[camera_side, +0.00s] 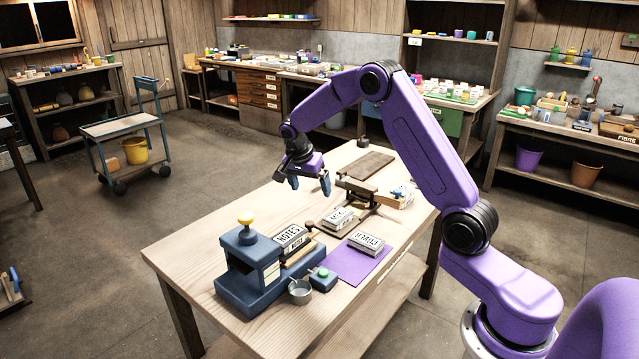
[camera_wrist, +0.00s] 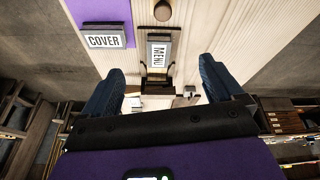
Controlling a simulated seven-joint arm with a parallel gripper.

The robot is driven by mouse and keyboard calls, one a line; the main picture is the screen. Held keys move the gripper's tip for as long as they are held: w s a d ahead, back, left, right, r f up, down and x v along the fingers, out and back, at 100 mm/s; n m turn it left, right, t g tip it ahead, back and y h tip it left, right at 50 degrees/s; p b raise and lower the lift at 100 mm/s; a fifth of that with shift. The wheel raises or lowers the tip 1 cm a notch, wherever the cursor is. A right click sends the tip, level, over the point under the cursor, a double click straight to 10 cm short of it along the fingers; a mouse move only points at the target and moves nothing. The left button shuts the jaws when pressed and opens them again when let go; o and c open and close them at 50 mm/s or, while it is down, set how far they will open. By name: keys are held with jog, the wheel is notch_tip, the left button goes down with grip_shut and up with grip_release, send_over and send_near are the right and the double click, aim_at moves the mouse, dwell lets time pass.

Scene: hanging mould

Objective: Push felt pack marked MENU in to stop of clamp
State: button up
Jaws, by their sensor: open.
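The MENU felt pack (camera_wrist: 158,54) lies label up in a narrow dark channel, seen in the wrist view below my gripper (camera_wrist: 162,70). In the side view the matching white pack (camera_side: 337,218) lies near the table's middle, its print too small to read. Beside it is a dark clamp-like fixture (camera_side: 372,200) with a wooden bar; the stop cannot be made out. A round brown knob (camera_wrist: 162,11) is at the channel's other end. My gripper (camera_side: 310,182) is open and empty, above the table and apart from the pack.
A COVER pack (camera_side: 366,242) lies on a purple mat (camera_side: 350,268). A blue press (camera_side: 250,265) with a yellow knob stands beside a NOTES pack (camera_side: 290,236). A small metal cup (camera_side: 300,292) is at the front. The table's left part (camera_side: 205,240) is clear.

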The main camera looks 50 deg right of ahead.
aim_at(333, 219)
jog(key=d+m, duration=0.1)
jog(key=d+f, duration=0.1)
jog(key=d, duration=0.1)
jog(key=d+m, duration=0.1)
jog(key=d, duration=0.1)
jog(key=shift+w+d+f+m, duration=0.15)
jog(key=shift+w+f+m, duration=0.15)
jog(key=shift+w+f, duration=0.05)
jog(key=shift+f, duration=0.15)
jog(key=x, duration=1.7)
jog(key=shift+s+d, duration=0.25)
jog(key=shift+s, duration=0.05)
jog(key=c, duration=1.1)
jog(key=shift+d, duration=0.1)
jog(key=shift+c, duration=0.2)
